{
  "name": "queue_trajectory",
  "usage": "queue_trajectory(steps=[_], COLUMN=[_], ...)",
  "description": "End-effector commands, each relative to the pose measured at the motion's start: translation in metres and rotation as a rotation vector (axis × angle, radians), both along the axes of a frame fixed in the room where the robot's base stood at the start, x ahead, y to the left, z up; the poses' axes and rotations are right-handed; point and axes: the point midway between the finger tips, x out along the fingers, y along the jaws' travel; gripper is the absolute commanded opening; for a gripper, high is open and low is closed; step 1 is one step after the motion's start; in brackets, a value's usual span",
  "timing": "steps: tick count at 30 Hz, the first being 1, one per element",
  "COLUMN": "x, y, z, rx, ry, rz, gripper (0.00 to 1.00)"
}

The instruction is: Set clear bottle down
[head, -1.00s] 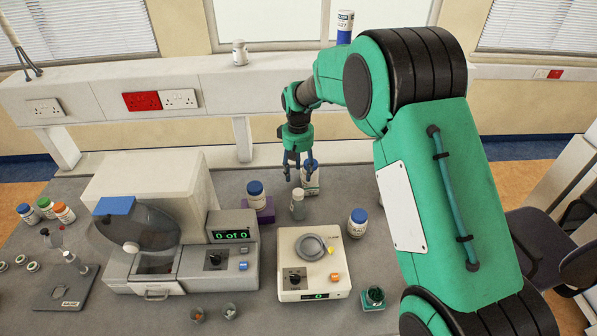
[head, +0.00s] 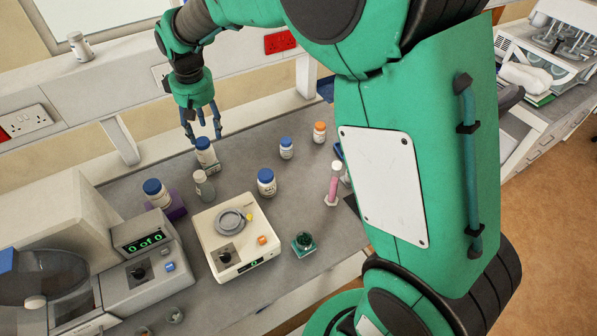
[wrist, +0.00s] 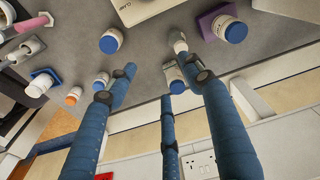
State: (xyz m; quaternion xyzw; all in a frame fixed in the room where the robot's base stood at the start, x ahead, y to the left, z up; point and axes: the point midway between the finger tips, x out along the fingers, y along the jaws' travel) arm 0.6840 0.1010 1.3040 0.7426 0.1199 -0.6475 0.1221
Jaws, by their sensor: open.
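My gripper (head: 203,136) is open and empty, fingers pointing down, at the back of the bench. Its fingertips are around or just above a blue-capped white bottle (head: 207,154), which stands behind the clear bottle. In the wrist view this blue-capped bottle (wrist: 174,76) lies beyond the spread fingers (wrist: 158,74); I cannot tell whether they touch it.
A blue-capped bottle on a purple block (head: 176,208) stands left of the clear bottle. Another blue-capped bottle (head: 266,183) stands behind the balance (head: 245,265). A counting machine (head: 150,270) fills the left. Open bench (head: 310,185) lies right. The wall trunking (head: 130,85) is close behind my gripper.

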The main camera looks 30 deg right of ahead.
Motion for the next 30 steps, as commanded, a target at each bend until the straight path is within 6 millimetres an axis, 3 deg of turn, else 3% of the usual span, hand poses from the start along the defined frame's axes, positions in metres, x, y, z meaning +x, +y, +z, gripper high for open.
queue_trajectory(steps=[6, 15, 22, 30], x=[-0.057, -0.141, -0.208, -0.285], y=[-0.025, -0.054, -0.073, -0.090], z=[0.053, 0.102, 0.121, 0.126], rx=[0.015, 0.034, 0.049, 0.068], ry=[-0.062, -0.144, -0.207, -0.280], rz=[-0.058, -0.138, -0.196, -0.265], gripper=[0.51, 0.51, 0.51, 0.51])
